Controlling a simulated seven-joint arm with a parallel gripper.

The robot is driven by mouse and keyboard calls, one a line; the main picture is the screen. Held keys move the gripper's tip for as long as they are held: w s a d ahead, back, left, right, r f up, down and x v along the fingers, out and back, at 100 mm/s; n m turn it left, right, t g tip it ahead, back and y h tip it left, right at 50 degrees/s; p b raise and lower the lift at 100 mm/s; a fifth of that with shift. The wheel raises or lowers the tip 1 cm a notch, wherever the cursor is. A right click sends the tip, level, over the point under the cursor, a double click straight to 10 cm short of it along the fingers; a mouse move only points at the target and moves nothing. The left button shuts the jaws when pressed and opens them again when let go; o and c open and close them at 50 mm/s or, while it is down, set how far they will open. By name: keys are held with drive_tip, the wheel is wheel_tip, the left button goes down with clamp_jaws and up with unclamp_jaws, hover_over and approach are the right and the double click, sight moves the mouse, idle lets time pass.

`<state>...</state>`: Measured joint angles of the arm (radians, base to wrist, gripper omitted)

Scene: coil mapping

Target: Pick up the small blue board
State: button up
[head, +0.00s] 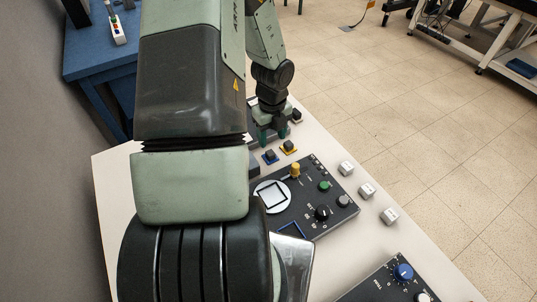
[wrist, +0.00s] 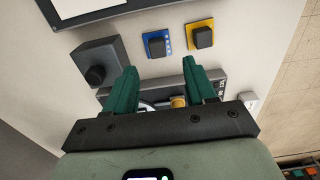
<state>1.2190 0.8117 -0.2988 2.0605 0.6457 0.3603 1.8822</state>
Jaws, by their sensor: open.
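The small blue board (head: 270,162) lies on the pale tabletop with a dark block on top of it. It also shows in the wrist view (wrist: 168,40), above and beyond my fingertips. A similar yellow board (head: 290,152) with a dark block lies beside it, and shows to its right in the wrist view (wrist: 203,20). My gripper (head: 273,137) is above the table, behind the two boards in the head view. In the wrist view my gripper (wrist: 160,65) has its two green fingers wide apart, with nothing held between them.
A dark control panel (head: 335,212) with knobs and a white round plate lies close to the boards. Three white cubes (head: 367,190) stand along the table edge. A dark box with a round knob (wrist: 112,50) is left of the blue board in the wrist view.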

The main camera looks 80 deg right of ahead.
sight(270, 152)
drive_tip(key=f, duration=0.6)
drive_tip(key=shift+w+a+f, duration=0.1)
drive_tip(key=shift+w+f, duration=0.1)
drive_tip(key=shift+f, duration=0.2)
clamp_jaws()
